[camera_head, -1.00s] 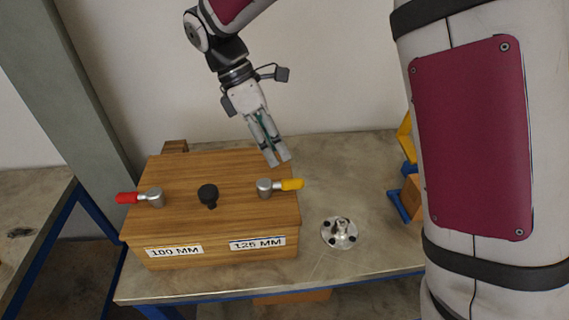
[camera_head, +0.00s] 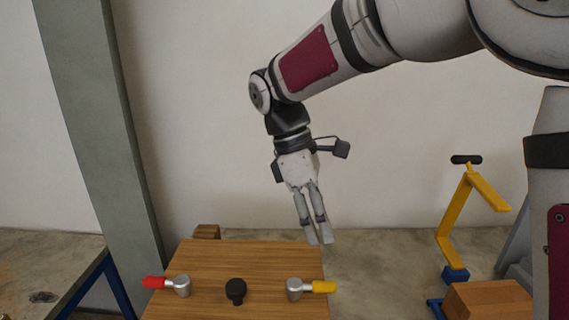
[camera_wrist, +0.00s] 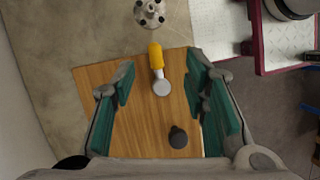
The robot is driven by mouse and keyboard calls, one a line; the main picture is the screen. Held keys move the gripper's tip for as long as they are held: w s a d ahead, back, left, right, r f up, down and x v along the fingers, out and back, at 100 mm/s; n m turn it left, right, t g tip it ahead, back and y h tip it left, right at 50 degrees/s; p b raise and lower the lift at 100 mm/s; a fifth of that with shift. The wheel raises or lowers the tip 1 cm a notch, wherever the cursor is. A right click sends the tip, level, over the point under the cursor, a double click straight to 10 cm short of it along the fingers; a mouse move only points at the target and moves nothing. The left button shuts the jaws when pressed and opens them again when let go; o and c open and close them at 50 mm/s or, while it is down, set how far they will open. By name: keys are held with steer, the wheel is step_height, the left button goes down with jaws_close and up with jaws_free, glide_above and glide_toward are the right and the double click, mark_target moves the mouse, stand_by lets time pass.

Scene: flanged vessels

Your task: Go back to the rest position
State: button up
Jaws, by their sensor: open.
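My gripper (camera_head: 315,236) is above the back right part of the wooden box (camera_head: 258,258), apart from it. Its fingers are open with nothing between them. In the wrist view my gripper (camera_wrist: 158,90) shows its two green-padded fingers spread wide over the box (camera_wrist: 140,125). On the box top are a red-handled part (camera_head: 170,284), a black knob (camera_head: 236,290) and a yellow-handled part (camera_head: 308,288). The yellow-handled part (camera_wrist: 159,72) and black knob (camera_wrist: 178,137) also show in the wrist view.
A flanged metal piece (camera_wrist: 150,12) lies on the table beyond the box in the wrist view. A yellow stand (camera_head: 460,215) and a brown block (camera_head: 487,300) are at the right. A grey-green post (camera_head: 100,130) rises at the left. A wall is behind.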

steer(key=s+d+r+m+t+y, duration=0.1)
steer(key=s+d+m+t+y, duration=0.1)
steer(key=s+d+m, duration=0.4)
steer(key=s+d+r+m+t+y, duration=0.1)
steer(key=s+d+m+t, duration=0.4)
steer(key=s+m, duration=0.4)
steer(key=shift+s+d+r+m+y, duration=0.4)
steer(key=shift+s+d, duration=0.15)
steer(key=shift+s, duration=1.1)
stand_by(0.4)
